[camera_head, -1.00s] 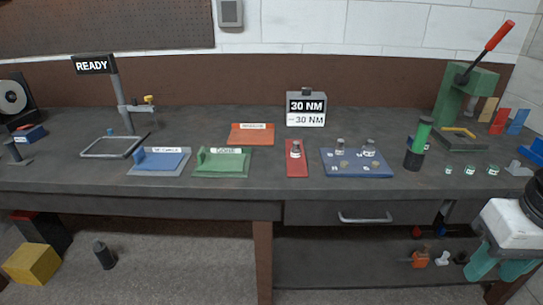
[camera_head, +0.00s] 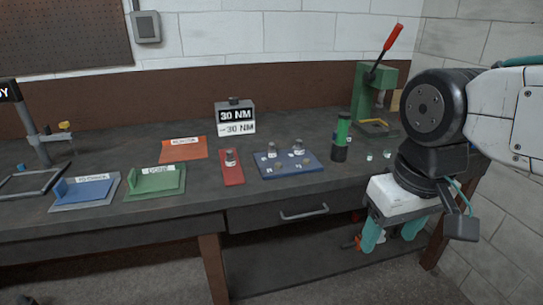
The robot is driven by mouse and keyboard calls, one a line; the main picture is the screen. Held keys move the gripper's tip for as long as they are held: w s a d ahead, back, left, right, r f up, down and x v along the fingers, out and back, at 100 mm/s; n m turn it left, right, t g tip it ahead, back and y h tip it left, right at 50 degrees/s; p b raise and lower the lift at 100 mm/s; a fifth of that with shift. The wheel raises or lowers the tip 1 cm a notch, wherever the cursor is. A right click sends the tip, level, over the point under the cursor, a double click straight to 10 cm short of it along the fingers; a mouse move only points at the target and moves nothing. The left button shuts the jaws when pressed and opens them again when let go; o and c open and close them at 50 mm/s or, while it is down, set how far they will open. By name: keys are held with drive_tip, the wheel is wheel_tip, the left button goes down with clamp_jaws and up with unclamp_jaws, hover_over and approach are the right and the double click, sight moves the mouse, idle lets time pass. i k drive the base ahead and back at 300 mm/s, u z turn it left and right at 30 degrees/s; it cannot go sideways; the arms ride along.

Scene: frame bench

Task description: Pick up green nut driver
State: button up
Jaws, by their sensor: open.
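The green nut driver (camera_head: 343,129) stands upright in a dark holder (camera_head: 339,153) on the right part of the bench, to the right of the blue tray. Its green handle points up. My gripper (camera_head: 392,238) hangs at the right, in front of the bench's front edge and lower in the picture than the driver. Its two teal fingers point down and are apart, with nothing between them. The driver is fully clear of my arm in this view; its lower end is hidden in the holder.
A blue tray (camera_head: 312,166) with small parts, a red plate (camera_head: 232,178), a green tray (camera_head: 150,189) and a blue tray (camera_head: 85,201) lie left of the driver. A green press (camera_head: 362,95) with a red lever stands behind it. Small jars (camera_head: 371,156) sit to its right.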

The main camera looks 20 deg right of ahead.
sight(344, 117)
drive_tip(key=z, duration=0.3)
drive_tip(key=i, duration=1.15)
drive_tip(key=u, duration=0.75)
